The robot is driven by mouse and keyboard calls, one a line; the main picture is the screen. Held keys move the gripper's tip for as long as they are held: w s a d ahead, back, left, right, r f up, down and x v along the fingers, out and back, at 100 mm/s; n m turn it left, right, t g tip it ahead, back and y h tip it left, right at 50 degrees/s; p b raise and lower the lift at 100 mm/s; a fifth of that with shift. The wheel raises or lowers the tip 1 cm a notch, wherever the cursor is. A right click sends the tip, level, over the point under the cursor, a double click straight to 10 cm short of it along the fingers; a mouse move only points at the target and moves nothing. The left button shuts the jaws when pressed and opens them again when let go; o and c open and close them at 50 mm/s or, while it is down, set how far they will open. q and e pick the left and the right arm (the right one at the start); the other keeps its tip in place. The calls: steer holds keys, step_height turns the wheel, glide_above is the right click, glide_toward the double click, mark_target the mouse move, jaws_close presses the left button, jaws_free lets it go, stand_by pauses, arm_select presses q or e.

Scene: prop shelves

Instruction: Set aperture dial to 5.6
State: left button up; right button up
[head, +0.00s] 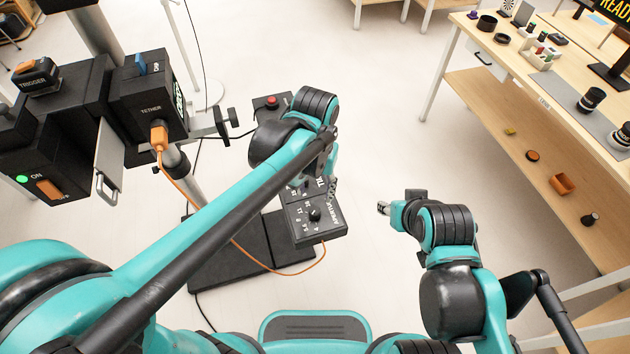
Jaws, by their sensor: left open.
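The aperture dial (315,214) is a small black knob on the sloped top of a black control box (322,232). White numbers are printed around the dial and the label "APERTURE" runs along its right side. The dial's pointer is too small to read. My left gripper (327,190) hangs just beyond the dial, over the far part of the box, and hides some of its top. It is open, and I cannot tell whether it touches the box. My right gripper (383,208) is off to the right of the box, over open floor; its fingers are too small to judge.
A red button (271,102) sits beyond my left wrist. An orange cable (245,255) loops over a black base plate (225,275). A wooden prop shelf (490,95) stands at right.

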arm_select(q)
steer(key=shift+r, duration=1.45)
steer(key=s+a+n+t, duration=0.1)
steer(key=s+a+t, duration=0.1)
steer(key=a, duration=0.7)
steer(key=s+a+f+n+t, duration=0.1)
steer(key=s+a+n+t, duration=0.1)
steer(key=a+t, duration=0.3)
steer(key=s+a, duration=0.1)
steer(key=a, duration=0.2)
steer(key=shift+s+a+f, duration=0.25)
steer(key=shift+s+a, duration=0.05)
steer(key=shift+a, duration=0.05)
